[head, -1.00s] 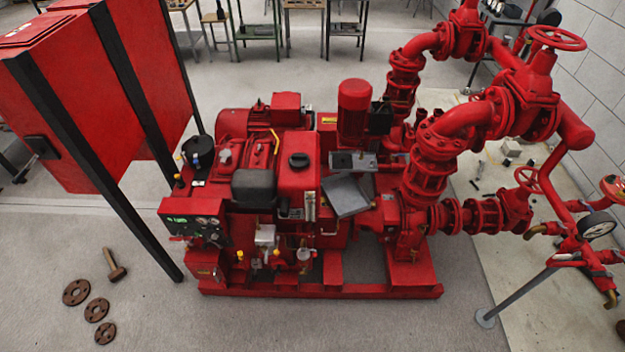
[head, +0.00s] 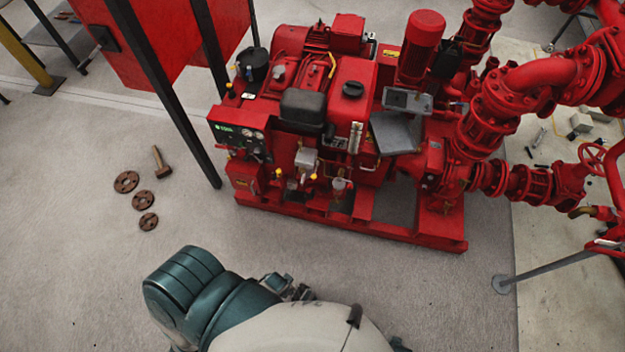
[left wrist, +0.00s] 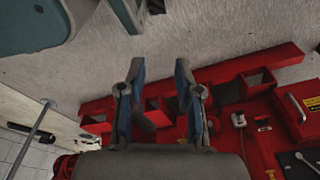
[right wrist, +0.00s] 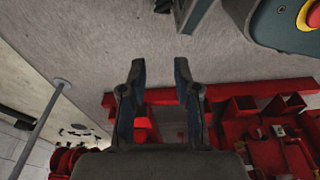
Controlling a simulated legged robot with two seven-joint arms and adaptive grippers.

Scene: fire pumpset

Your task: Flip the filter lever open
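The red pumpset (head: 330,120) stands on the floor in the head view. On its near side are a small silver filter-like unit (head: 306,160) and a round glass-like bowl (head: 340,187), with small yellow knobs around them. The filter lever is too small to make out for certain. My left gripper (left wrist: 160,68) is open and empty in the left wrist view, with the red base frame beyond its fingers. My right gripper (right wrist: 160,68) is open and empty in the right wrist view, also with the base frame beyond it. Neither gripper shows in the head view.
Black posts (head: 165,95) of a red cabinet (head: 150,45) stand left of the pumpset. Brown flanges (head: 143,200) and a hammer (head: 160,160) lie on the floor at left. A grey stand (head: 500,284) is at right.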

